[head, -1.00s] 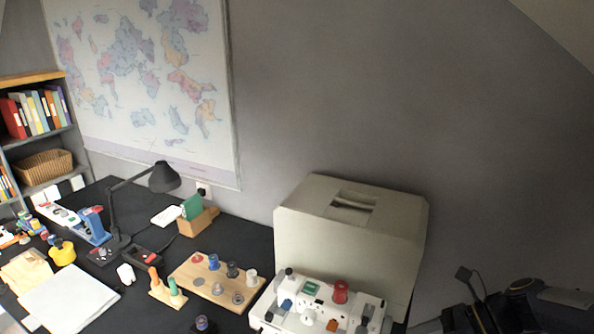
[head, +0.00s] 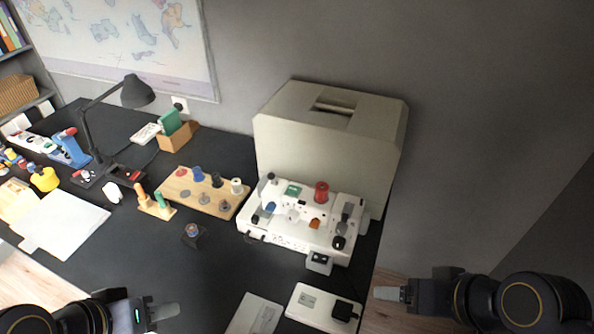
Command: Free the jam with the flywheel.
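A white machine (head: 290,230) with several coloured parts on top stands on the dark desk, in front of a beige cover. A black round knob (head: 338,242) sits at its front right corner; it may be the flywheel, but I cannot be sure. No jam can be made out. My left gripper (head: 168,311) is at the bottom left, well short of the machine. My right gripper (head: 388,293) is at the lower right, apart from the machine, beyond the desk's right edge. Neither gripper visibly holds anything; their finger gaps cannot be made out.
The beige cover (head: 330,130) stands behind the machine. A wooden spool board (head: 204,195) is to its left. A white foot pedal-like box (head: 318,306) and a grey flat item (head: 256,314) lie in front. A lamp (head: 136,92) stands at the back left.

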